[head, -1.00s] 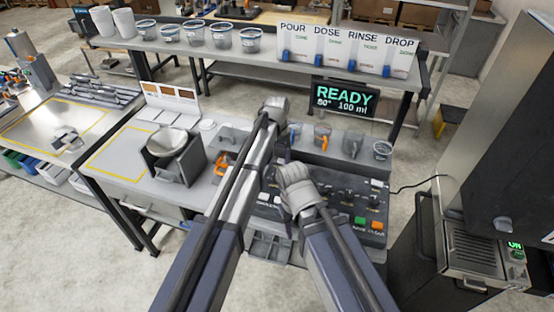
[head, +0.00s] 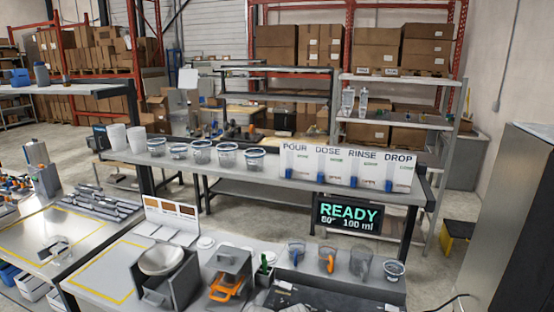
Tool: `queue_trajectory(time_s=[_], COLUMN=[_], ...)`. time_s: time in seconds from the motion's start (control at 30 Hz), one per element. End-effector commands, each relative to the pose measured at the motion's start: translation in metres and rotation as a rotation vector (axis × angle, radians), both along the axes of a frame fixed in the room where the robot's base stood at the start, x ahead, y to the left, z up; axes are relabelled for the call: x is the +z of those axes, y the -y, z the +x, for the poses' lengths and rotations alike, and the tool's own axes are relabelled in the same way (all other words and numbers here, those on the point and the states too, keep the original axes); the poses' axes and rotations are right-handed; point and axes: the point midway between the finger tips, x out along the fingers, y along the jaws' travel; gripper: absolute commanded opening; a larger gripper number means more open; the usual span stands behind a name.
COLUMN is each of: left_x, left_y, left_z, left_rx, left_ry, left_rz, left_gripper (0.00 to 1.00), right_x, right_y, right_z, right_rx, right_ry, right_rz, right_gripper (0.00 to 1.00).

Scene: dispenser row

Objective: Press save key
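The dark control panel (head: 335,302) shows only as its upper strip at the bottom edge of the head view. The save key cannot be seen; the panel's lower part lies below the frame. The black display (head: 348,215) above the panel reads "READY", with "80°" and "100 ml" under it. Neither of my grippers is in view.
Several cups hang or stand behind the panel, among them an orange-handled one (head: 327,259). A shelf with POUR, DOSE, RINSE, DROP dispensers (head: 346,168) stands behind.

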Motion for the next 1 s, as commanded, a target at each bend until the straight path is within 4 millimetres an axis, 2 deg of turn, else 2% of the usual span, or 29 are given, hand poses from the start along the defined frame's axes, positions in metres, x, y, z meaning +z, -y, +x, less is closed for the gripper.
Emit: queue_trajectory(time_s=[0.1,0.53,1.0], left_x=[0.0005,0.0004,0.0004], left_y=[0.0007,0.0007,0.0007], left_z=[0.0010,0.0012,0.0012], left_rx=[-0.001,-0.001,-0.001], left_ry=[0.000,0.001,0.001], left_rz=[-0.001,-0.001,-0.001], left_gripper=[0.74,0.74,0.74], right_x=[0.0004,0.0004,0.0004], right_y=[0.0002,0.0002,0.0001], right_z=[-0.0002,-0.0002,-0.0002], right_rx=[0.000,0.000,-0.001], right_ry=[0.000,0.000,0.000], right_rz=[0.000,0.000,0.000], right_gripper=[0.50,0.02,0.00])
